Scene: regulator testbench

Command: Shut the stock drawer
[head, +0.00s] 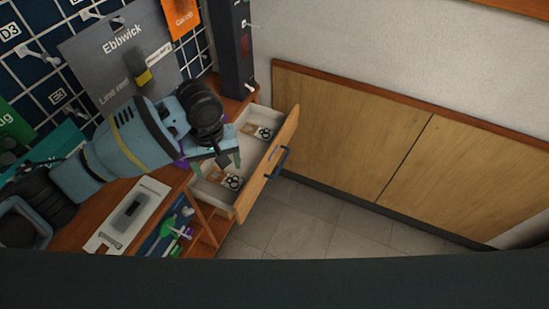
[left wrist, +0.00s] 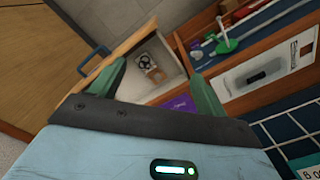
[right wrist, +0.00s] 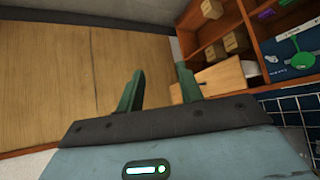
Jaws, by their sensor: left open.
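The stock drawer (head: 270,165) is pulled out from the bench, with a wooden front and a dark blue handle (head: 278,163). Its pale inside holds small cards with dark rings. My left gripper (head: 216,164) is open and empty over the drawer, on the inner side of its front. In the left wrist view the drawer front (left wrist: 113,58) and handle (left wrist: 92,58) lie beyond the left fingertips (left wrist: 158,70). My right gripper (right wrist: 160,72) is open and empty in the right wrist view, with a wooden panel, apparently the drawer front (right wrist: 212,82), beyond it.
Wooden wall panels (head: 340,140) stand to the right, with clear tiled floor (head: 300,225) between. A shelf with green tools (head: 175,235) is beside the drawer. A dark column (head: 234,50) stands behind it.

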